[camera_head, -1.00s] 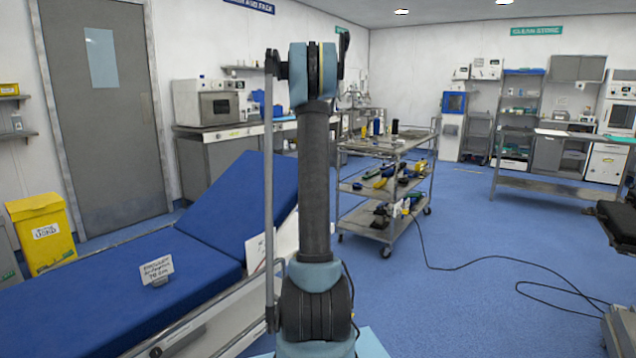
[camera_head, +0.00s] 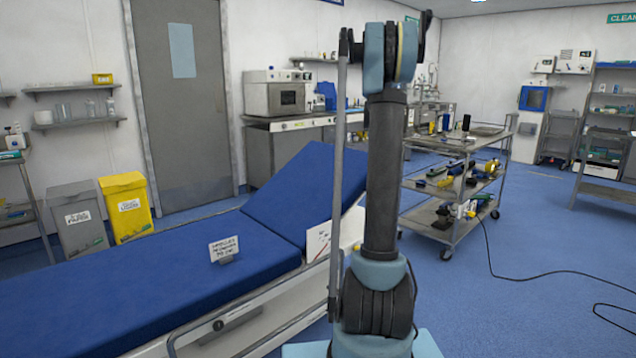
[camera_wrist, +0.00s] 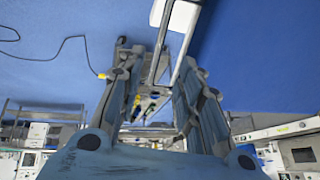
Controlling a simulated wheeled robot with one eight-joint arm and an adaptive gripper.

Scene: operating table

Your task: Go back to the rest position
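My gripper (camera_wrist: 158,62) shows in the wrist view with its two fingers spread apart. Nothing is held between them; the cart and floor show through the gap in the background. In the head view my arm stands upright right of centre, and the gripper itself does not show there. A blue bed (camera_head: 95,290) with a raised backrest (camera_head: 312,195) lies to the left of my arm. A small white sign (camera_head: 224,248) stands on its mattress.
A metal cart (camera_head: 440,190) with tools on its shelves stands right of my arm. A black cable (camera_head: 520,276) runs over the floor at right. A yellow bin (camera_head: 127,208) and a grey bin (camera_head: 80,218) stand by the door (camera_head: 183,110). Blue floor at right is mostly open.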

